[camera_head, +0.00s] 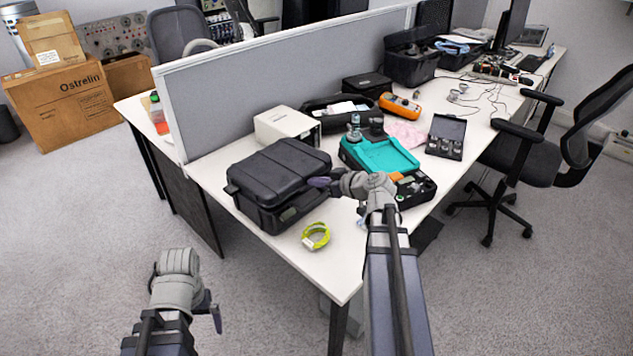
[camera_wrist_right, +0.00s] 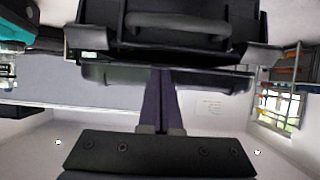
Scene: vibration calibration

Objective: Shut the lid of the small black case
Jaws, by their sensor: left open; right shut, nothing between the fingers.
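A black case (camera_head: 275,172) with a ribbed lid sits at the near left of the desk. Its lid lies down over the base; I cannot tell whether it is fully shut. A smaller black case (camera_head: 461,128) stands further right with its lid raised, holding several small pieces. My right gripper (camera_head: 318,182) is shut and empty at the right front side of the larger case. In the right wrist view, its fingers (camera_wrist_right: 162,100) lie just below a black case with a handle (camera_wrist_right: 178,22); contact is unclear. My left gripper (camera_head: 210,310) is open and empty over the floor.
A teal tray (camera_head: 385,156) and black box stand right of my right gripper. A yellow-green strap (camera_head: 316,236) lies near the front edge. A white box (camera_head: 287,127) and grey divider (camera_head: 270,80) stand behind. The desk's front corner is clear.

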